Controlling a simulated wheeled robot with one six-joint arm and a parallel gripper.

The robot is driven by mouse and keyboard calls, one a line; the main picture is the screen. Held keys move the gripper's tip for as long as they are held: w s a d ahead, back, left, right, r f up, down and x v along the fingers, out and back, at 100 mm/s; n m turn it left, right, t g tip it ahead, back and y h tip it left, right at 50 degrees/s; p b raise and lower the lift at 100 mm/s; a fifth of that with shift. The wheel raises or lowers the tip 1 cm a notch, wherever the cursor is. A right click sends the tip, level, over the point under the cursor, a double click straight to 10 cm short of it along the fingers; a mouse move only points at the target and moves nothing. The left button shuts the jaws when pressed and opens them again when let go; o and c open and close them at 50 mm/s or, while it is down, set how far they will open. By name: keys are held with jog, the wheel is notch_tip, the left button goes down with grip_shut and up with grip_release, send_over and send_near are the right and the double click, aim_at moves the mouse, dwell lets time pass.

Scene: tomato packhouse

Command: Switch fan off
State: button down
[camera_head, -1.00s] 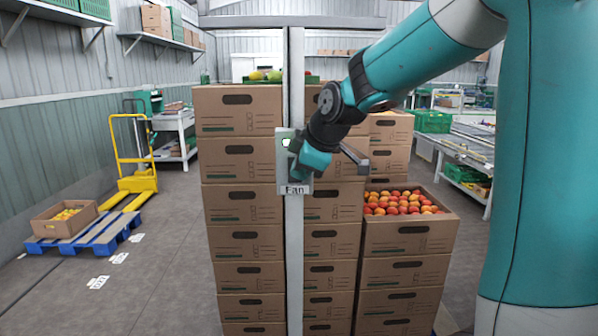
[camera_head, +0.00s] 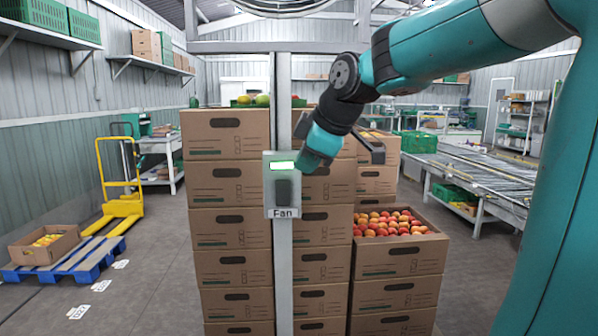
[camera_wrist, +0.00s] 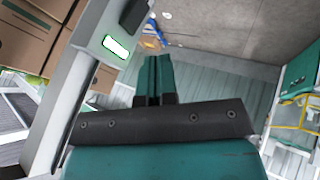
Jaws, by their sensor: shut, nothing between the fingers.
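The grey switch box (camera_head: 268,190), labelled "Fan", is fixed to an upright metal post in the middle of the head view. I cannot tell which way the rocker is set. My gripper (camera_head: 304,160) is just right of the box's upper part, off the rocker. In the wrist view my gripper's fingers (camera_wrist: 153,78) are shut and empty, with the box (camera_wrist: 97,35), its lit indicator (camera_wrist: 115,46) and the rocker (camera_wrist: 133,15) beside them. Part of a round fan guard (camera_head: 283,5) shows at the top.
Stacked cartons (camera_head: 228,180) stand behind the post. An open carton of red fruit (camera_head: 400,256) is to the right, near a roller conveyor (camera_head: 460,180). A yellow pallet truck (camera_head: 120,205) and blue pallet (camera_head: 75,262) are at left.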

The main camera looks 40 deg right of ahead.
jog(key=w+a+m+g+p, duration=0.1)
jog(key=m, duration=1)
jog(key=w+a+m+g+h+p, duration=0.1)
jog(key=m+g, duration=0.1)
jog(key=m, duration=1)
jog(key=w+a+m+g+h+p, duration=0.1)
jog(key=w+m, duration=0.1)
jog(key=m, duration=0.9)
jog(key=shift+a+r+m, duration=0.15)
jog(key=shift+r+m, duration=0.1)
jog(key=shift+m, duration=0.05)
